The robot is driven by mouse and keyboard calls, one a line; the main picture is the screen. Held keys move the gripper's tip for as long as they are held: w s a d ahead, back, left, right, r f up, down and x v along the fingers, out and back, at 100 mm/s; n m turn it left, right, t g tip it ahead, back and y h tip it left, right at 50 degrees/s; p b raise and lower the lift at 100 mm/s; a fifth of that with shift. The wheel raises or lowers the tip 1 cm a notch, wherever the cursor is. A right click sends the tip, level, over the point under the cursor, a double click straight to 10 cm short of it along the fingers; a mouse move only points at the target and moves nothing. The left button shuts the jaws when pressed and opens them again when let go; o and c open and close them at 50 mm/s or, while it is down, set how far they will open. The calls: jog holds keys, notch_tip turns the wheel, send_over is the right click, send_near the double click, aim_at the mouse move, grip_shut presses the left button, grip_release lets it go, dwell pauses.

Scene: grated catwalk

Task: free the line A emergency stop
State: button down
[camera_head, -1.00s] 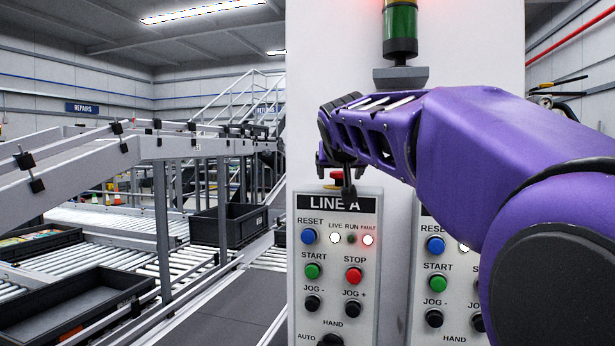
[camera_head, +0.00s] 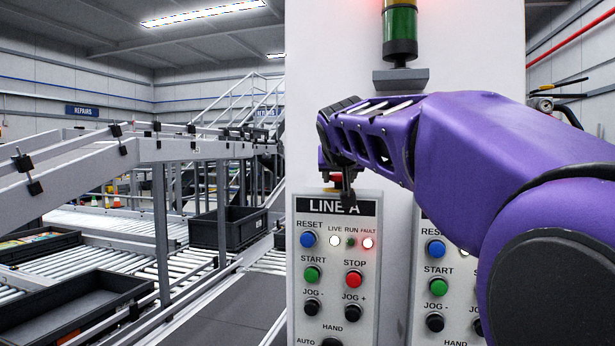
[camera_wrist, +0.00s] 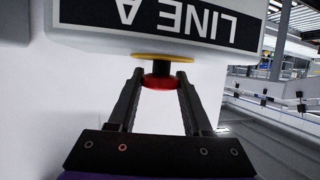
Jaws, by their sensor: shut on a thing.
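The line A emergency stop is a red mushroom button (camera_wrist: 160,82) on a yellow collar (camera_wrist: 163,57), at the top edge of the LINE A panel (camera_head: 337,270). In the wrist view both fingers of my gripper (camera_wrist: 160,80) stand on either side of the red head, with their tips at it. My gripper is shut on it. In the head view my gripper (camera_head: 338,182) covers most of the button, and only a bit of red shows. The FAULT lamp (camera_head: 368,243) glows red and the LIVE lamp (camera_head: 335,240) is white.
RESET (camera_head: 307,240), START (camera_head: 312,275) and STOP (camera_head: 354,279) buttons lie just below on the panel. A second panel (camera_head: 436,290) stands to the right. A stack light (camera_head: 400,30) on a grey bracket (camera_head: 400,79) is above my arm. Conveyors fill the left.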

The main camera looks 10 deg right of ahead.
notch_tip(320, 180, up, 2)
jog(key=shift+p, duration=0.4)
jog(key=shift+c, duration=1.6)
grip_release()
jog(key=shift+f, duration=0.1)
